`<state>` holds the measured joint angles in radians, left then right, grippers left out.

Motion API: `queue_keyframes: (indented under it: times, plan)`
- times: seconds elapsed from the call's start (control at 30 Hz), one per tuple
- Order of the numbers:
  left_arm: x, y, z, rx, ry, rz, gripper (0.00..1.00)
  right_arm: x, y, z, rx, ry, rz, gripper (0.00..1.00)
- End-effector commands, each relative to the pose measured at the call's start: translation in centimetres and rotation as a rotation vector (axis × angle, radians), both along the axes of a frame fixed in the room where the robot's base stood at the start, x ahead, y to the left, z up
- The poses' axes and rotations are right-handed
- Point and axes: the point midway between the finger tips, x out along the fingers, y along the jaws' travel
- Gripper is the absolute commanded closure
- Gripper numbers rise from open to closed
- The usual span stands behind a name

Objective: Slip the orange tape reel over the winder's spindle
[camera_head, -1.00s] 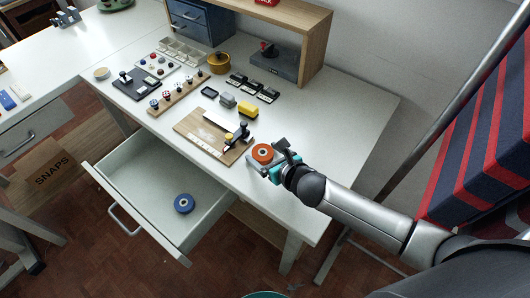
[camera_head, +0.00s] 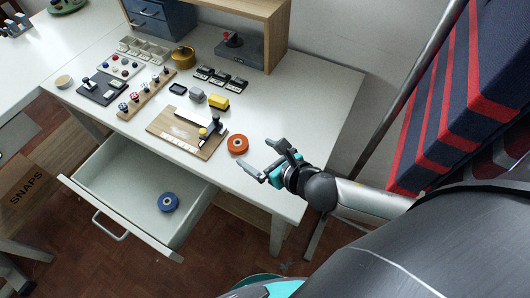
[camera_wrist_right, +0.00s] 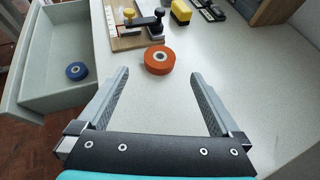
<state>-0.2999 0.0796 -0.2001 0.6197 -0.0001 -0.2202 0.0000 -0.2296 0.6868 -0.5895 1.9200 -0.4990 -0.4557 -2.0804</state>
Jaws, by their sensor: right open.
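I cannot tell whether that fixture is the winder, and I make out no spindle for certain. My right gripper (camera_head: 257,153) is open and empty, to the right of the reel. In the right wrist view, the reel (camera_wrist_right: 158,68) sits just beyond and between the open fingertips (camera_wrist_right: 158,77), apart from both fingers. My left gripper is not in view.
An open drawer (camera_head: 107,165) with a blue reel (camera_head: 168,202) juts out below the table's front edge. A yellow block (camera_head: 218,102), a grey block (camera_head: 196,95) and a wooden strip of pins (camera_head: 147,93) stand behind. The table's right side is clear.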

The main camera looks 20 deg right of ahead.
Motion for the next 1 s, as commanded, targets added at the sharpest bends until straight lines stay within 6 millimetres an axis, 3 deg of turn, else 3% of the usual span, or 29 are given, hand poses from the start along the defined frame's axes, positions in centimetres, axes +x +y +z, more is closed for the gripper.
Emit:
queue_keyframes:
  times: [0.3, 1.0]
  plan:
    - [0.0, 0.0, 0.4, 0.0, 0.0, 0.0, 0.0, -2.1, -0.7, 1.2, 0.0, 0.001, -0.001, 0.0]
    - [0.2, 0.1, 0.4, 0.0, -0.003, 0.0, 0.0, -2.2, -0.7, 1.2, 0.0, 0.001, -0.001, 0.0]
